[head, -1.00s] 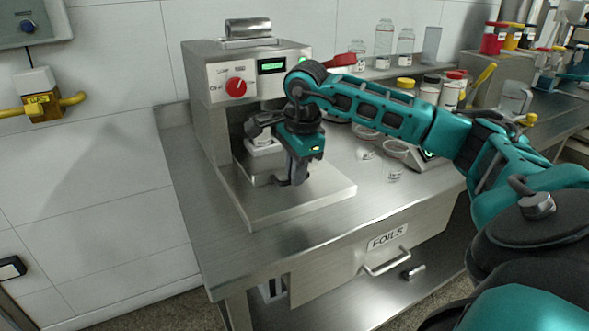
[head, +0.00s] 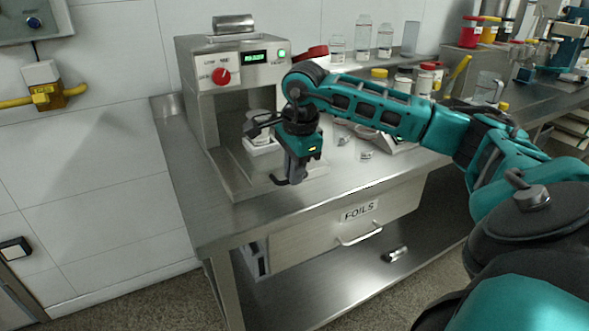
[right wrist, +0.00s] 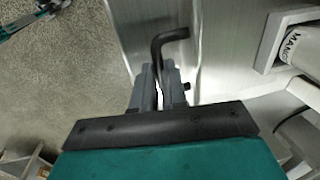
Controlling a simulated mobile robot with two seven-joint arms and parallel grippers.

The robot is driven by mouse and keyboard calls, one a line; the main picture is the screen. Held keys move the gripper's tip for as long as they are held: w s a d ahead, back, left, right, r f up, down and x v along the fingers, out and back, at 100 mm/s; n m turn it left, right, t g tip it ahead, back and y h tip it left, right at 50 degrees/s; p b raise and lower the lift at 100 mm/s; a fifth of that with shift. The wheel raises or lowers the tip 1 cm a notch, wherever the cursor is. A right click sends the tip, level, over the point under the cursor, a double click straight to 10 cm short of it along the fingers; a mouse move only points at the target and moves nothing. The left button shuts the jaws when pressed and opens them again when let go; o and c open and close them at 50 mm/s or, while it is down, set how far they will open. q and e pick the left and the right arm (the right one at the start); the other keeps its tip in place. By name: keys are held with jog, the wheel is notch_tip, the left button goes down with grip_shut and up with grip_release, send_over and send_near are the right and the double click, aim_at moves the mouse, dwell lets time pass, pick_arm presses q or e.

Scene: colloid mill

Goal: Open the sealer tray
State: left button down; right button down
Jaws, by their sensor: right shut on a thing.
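The sealer (head: 245,72) is a steel machine with a red knob, a green display and an open bay at its front. Its tray has a pale square holder (head: 262,149) with a container in it, labelled "MANG…" in the right wrist view (right wrist: 300,48). A dark bent handle (right wrist: 168,40) shows in the right wrist view. My right gripper (head: 290,180) points down at the front of the sealer; its fingers (right wrist: 159,85) are shut on the handle. My arm hides part of the tray and bay.
The steel bench (head: 205,220) carries the sealer at its left end. A "FOILS" drawer (head: 310,235) sits below. Glass dishes, a scale, bottles (head: 425,80) and red and yellow jars stand to the right and back. The floor in front is clear.

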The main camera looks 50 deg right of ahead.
pick_arm(q)
jog(key=shift+w, duration=0.1)
pick_arm(e)
jog(key=c, duration=1.2)
grip_release()
jog(key=shift+o, duration=0.2)
pick_arm(q)
jog(key=shift+s+a+r+p, duration=0.3)
jog(key=shift+s+a+p, duration=0.15)
jog(key=shift+p, duration=0.7)
pick_arm(e)
notch_tip(320, 180, up, 13)
jog(key=s, duration=0.2)
jog(key=shift+a, duration=0.35)
pick_arm(q)
jog(key=shift+w+r, duration=0.1)
pick_arm(e)
jog(key=shift+f, duration=0.15)
